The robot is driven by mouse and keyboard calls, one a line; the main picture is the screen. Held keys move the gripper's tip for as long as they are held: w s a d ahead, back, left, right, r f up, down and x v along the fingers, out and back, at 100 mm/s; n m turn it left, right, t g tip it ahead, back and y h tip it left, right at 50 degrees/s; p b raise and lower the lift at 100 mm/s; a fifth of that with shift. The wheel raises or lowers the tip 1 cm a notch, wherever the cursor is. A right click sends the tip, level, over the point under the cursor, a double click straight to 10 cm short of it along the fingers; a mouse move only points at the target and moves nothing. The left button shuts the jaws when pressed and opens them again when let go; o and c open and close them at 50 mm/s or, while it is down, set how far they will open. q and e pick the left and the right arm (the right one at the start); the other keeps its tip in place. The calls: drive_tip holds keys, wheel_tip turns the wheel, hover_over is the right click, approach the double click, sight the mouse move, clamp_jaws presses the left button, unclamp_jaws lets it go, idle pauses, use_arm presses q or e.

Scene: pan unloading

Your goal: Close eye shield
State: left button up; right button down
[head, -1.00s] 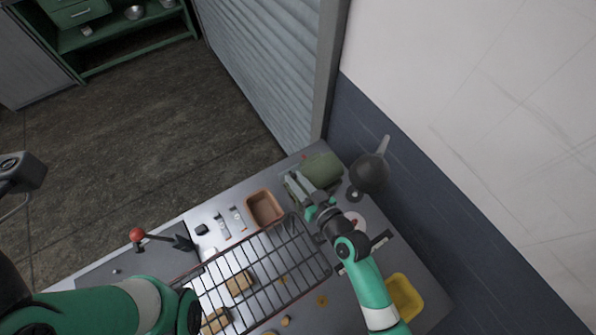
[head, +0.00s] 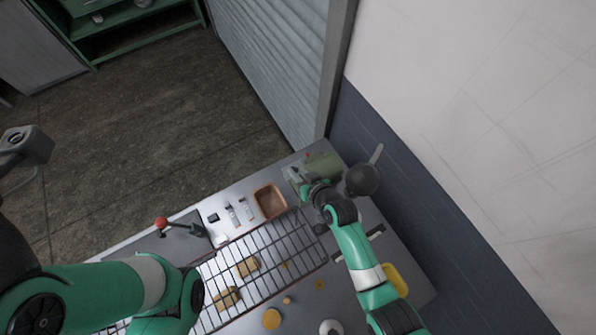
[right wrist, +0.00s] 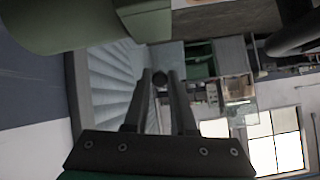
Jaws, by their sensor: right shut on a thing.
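A dark grey rounded piece with a pale handle (head: 363,181) stands at the table's far right corner in the head view. It may be the eye shield, but I cannot be sure. A green rounded housing (head: 323,165) is just left of it, and also shows at the top left of the right wrist view (right wrist: 85,22). My right gripper (head: 298,177) is at the near left side of this housing. What the knob joins to is hidden.
A brown open box (head: 270,202) stands left of my right gripper. A wire rack (head: 283,244) with tan blocks (head: 249,266) is nearer. A red-knobbed lever (head: 162,223) stands at the left. The wall closes off the right side.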

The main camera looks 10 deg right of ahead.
drive_tip(key=c, duration=0.7)
unclamp_jaws()
drive_tip(key=shift+c, duration=0.2)
drive_tip(key=shift+s+d+r, duration=0.1)
drive_tip(key=shift+s+r, duration=0.1)
drive_tip(key=shift+r, duration=0.05)
drive_tip(key=p+v, duration=0.3)
drive_tip(key=v, duration=0.8)
drive_tip(key=shift+f, duration=0.15)
